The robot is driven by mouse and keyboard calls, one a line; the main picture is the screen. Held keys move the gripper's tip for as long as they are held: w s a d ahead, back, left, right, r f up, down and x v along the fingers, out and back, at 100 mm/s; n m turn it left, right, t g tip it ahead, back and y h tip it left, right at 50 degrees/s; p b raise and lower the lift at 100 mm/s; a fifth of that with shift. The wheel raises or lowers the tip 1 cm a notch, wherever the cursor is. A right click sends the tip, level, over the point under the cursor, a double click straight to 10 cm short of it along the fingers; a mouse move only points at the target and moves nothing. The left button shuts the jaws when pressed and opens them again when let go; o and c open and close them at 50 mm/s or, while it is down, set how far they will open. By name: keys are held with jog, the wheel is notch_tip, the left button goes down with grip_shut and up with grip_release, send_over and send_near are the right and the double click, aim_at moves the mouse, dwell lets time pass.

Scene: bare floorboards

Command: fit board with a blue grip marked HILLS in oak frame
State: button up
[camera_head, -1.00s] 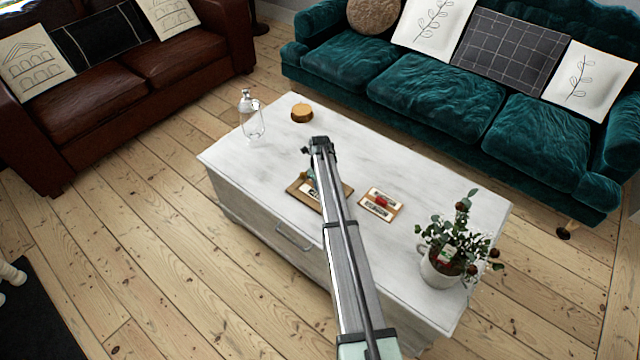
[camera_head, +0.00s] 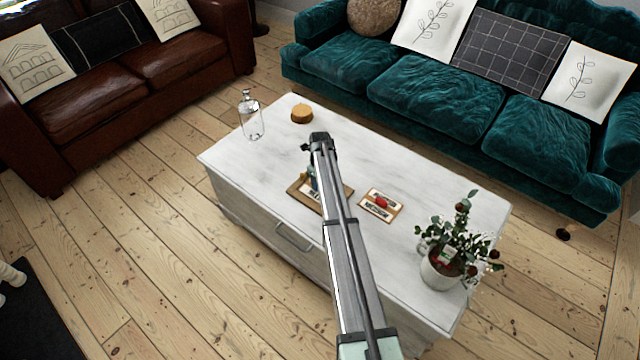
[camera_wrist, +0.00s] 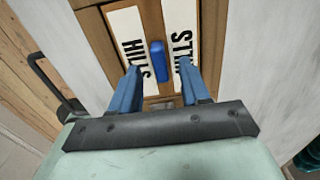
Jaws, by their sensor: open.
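In the head view the board (camera_head: 309,194) lies at the brown oak frame (camera_head: 295,187) on the table, partly hidden by my arm. In the wrist view brown wood of the frame (camera_wrist: 94,27) borders the white panels; I cannot tell whether the board sits flush. My gripper (camera_wrist: 160,72) is open, its blue fingers on either side of the grip with gaps between. My gripper (camera_head: 312,176) is mostly hidden by my arm in the head view.
A second board (camera_head: 381,206) with a red grip lies right of the frame on the white table (camera_head: 240,165). A glass bottle (camera_head: 251,118) and a round wooden piece (camera_head: 301,114) stand at the far left. A potted plant (camera_head: 440,272) stands at the right end.

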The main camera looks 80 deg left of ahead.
jog(key=shift+r, duration=2.5)
